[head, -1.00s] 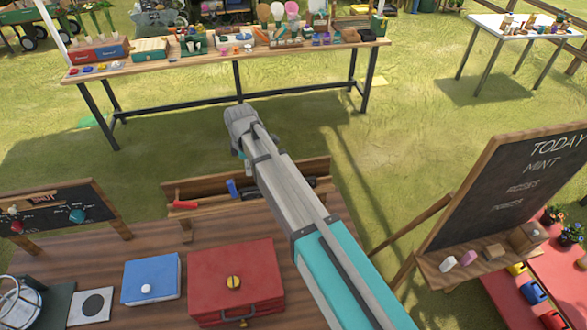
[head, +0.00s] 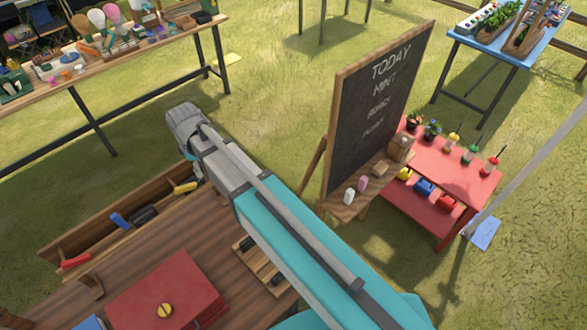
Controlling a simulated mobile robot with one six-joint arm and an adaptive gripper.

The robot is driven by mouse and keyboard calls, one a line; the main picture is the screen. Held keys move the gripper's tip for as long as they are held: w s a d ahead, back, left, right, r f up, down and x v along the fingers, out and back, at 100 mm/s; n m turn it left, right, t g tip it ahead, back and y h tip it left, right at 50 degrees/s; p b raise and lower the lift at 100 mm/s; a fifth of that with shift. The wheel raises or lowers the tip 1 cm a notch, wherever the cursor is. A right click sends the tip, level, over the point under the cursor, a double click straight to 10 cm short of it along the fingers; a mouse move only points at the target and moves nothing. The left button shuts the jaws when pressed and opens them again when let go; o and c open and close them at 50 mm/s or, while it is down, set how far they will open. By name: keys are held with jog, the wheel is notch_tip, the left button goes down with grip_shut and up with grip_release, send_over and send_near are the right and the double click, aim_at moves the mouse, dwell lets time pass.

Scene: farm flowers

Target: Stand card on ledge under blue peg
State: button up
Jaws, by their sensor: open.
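The grey rounded end of my arm reaches out over the grass past the worktable. My gripper itself is not visible. No card that I can pick out is in view. A blue piece (head: 119,220) sits at the long wooden rack (head: 75,235) along the worktable's far edge; I cannot tell whether it is a peg. A ledge (head: 345,212) runs along the foot of the chalkboard (head: 375,115) on the right and bears several small items, among them a white one (head: 349,197) and a pink one (head: 362,184).
A red case (head: 165,290) lies on the brown worktable (head: 120,262). A red-handled tool (head: 75,261) and a yellow-handled one (head: 185,187) are at the rack. A red stand (head: 455,175) with pots is right of the chalkboard. Open grass (head: 275,100) lies beyond.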

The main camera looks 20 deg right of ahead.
jog(key=s+d+m, duration=0.4)
jog(key=d+m, duration=0.3)
jog(key=d, duration=0.6)
jog(key=s+d+m, duration=0.4)
jog(key=d+m, duration=0.3)
jog(key=d, duration=0.7)
jog(key=shift+s+d, duration=0.3)
notch_tip(320, 180, down, 12)
jog(key=b, duration=1.1)
jog(key=shift+r+b, duration=0.15)
jog(key=shift+b, duration=0.2)
jog(key=shift+a, duration=0.1)
